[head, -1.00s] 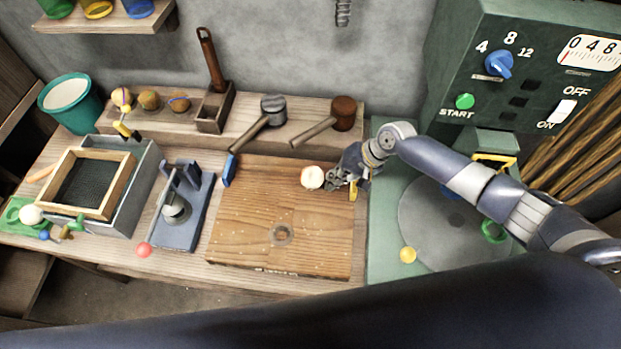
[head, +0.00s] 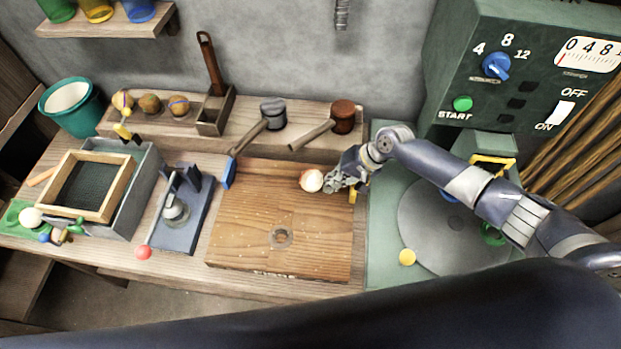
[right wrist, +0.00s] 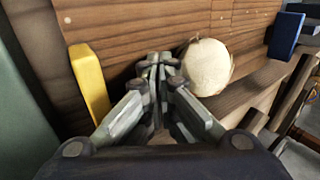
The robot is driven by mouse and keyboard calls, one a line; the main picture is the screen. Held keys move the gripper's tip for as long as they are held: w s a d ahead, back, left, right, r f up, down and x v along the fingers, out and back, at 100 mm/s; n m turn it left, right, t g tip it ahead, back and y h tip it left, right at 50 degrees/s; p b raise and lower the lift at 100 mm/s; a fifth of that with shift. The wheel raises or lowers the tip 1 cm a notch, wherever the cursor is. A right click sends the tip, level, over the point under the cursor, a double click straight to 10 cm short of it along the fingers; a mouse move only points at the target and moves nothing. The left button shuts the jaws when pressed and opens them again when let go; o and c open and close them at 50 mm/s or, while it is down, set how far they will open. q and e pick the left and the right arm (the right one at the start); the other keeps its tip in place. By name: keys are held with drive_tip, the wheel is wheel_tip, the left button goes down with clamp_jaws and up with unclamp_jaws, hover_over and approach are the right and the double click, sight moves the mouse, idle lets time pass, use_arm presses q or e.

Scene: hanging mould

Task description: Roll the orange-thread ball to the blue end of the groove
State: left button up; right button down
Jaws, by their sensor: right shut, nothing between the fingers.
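The ball (head: 311,181) is pale cream with an orange-brown patch on its left side. It sits in the groove (head: 270,167) along the back of the wooden board, nearer the yellow end; a separate thread is too small to make out. The blue end block (head: 228,173) is at the left and the yellow end block (head: 352,195) at the right. My right gripper (head: 333,181) is shut and empty, just right of the ball. In the right wrist view its fingertips (right wrist: 160,60) are close beside the ball (right wrist: 207,67); contact is unclear. My left gripper is out of view.
Two mallets (head: 272,112) lie on the ledge behind the board, one handle reaching near the blue end. A green machine (head: 480,110) with a round grey plate (head: 455,235) stands at the right. A blue press (head: 182,215) stands left of the board. The board's middle is mostly clear.

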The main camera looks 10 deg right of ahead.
sight(261, 184)
drive_tip(key=shift+s+a+f, duration=0.25)
drive_tip(key=shift+s+f, duration=0.2)
drive_tip(key=shift+f, duration=0.1)
drive_tip(key=shift+w+a+r, duration=0.1)
drive_tip(key=shift+a, duration=0.55)
drive_tip(key=w+a+b, duration=0.1)
drive_tip(key=a, duration=0.4)
drive_tip(key=w+a, duration=0.2)
drive_tip(key=a, duration=0.3)
drive_tip(key=w+a+b, duration=0.1)
drive_tip(key=w+a, duration=0.1)
drive_tip(key=a, duration=0.4)
drive_tip(key=shift+b, duration=0.3)
drive_tip(key=shift+r+p, duration=0.1)
drive_tip(key=shift+p, duration=0.3)
drive_tip(key=d+p, duration=0.1)
drive_tip(key=d+r+p, duration=0.1)
drive_tip(key=shift+s+p, duration=0.1)
drive_tip(key=shift+p, duration=0.2)
drive_tip(key=shift+s+d+r, duration=0.1)
drive_tip(key=shift+d+r, duration=0.15)
drive_tip(key=shift+d, duration=0.15)
wheel_tip(261, 184, up, 7)
drive_tip(key=p, duration=0.7)
